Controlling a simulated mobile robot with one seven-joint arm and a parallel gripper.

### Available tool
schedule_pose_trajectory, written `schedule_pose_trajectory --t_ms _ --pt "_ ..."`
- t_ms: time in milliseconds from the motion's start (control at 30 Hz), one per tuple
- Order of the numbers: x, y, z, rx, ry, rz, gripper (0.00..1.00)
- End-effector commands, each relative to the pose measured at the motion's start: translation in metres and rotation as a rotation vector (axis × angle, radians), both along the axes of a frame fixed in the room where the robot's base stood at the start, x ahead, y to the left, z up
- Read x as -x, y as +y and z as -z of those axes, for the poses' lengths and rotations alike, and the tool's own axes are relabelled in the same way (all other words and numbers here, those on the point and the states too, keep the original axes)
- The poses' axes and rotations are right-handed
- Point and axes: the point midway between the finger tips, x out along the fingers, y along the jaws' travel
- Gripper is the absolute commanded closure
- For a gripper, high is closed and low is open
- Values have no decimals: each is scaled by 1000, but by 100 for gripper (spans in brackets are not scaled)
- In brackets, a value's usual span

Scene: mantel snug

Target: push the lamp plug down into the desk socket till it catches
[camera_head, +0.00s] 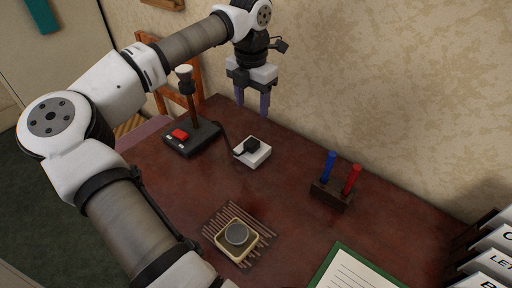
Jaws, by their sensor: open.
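The white desk socket (256,158) sits on the dark red desk (190,190) near the back. The black lamp plug (251,145) is on top of the socket; how deep it sits cannot be told. A dark cord runs from the plug left toward the lamp (187,90), whose black base (199,142) has a red switch (180,134). My gripper (252,106) is open and empty, fingers pointing down, above and behind the plug and apart from it.
A pen holder (328,196) with a blue and a red pen stands right of the socket. A slatted mat with a small dish (235,256) lies in front. A green-edged sheet (352,272) and labelled files (494,262) are front right. The wall (400,90) rises behind the desk.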

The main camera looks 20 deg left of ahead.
Motion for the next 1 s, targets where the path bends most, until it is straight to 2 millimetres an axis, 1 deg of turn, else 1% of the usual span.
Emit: schedule_pose_trajectory --t_ms 267,367,467,600,700,833,1000 --pt "0 -1 0 1 -1 1 42" --pt "0 0 6 1 1 1 42" --pt "0 -1 22 4 3 2 42" --pt "0 0 50 3 2 1 42" --pt "0 0 67 4 1 1 42" --pt "0 0 82 2 1 2 42" --pt "0 0 86 1 -1 1 42"
